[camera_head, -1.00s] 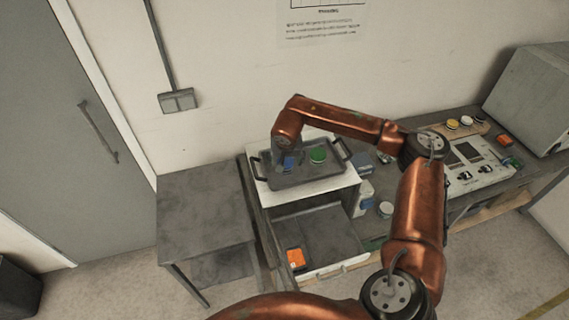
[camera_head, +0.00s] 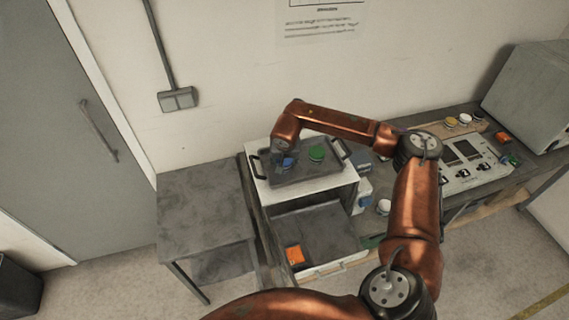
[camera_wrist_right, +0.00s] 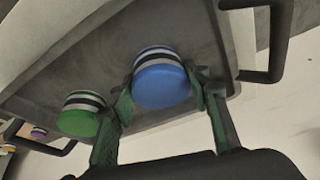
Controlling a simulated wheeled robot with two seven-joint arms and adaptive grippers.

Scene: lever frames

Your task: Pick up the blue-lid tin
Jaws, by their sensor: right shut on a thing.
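The blue-lid tin (camera_wrist_right: 161,84) is round with dark and light bands on its side. In the right wrist view it sits between the two fingers of my right gripper (camera_wrist_right: 160,100), which is shut on it. In the head view the blue tin (camera_head: 288,162) shows at the left of the dark tray (camera_head: 318,172), partly hidden by my right gripper (camera_head: 281,158). I cannot tell whether the tin still touches the tray. A green-lid tin (camera_wrist_right: 78,118) stands in the tray beside it, and it also shows in the head view (camera_head: 316,153). My left gripper is not in view.
The tray has raised black handles and rests on a white box (camera_head: 340,183) on the bench. An open drawer below holds an orange item (camera_head: 295,255). A bare grey table (camera_head: 205,205) stands at left. A control panel (camera_head: 470,162) is at right.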

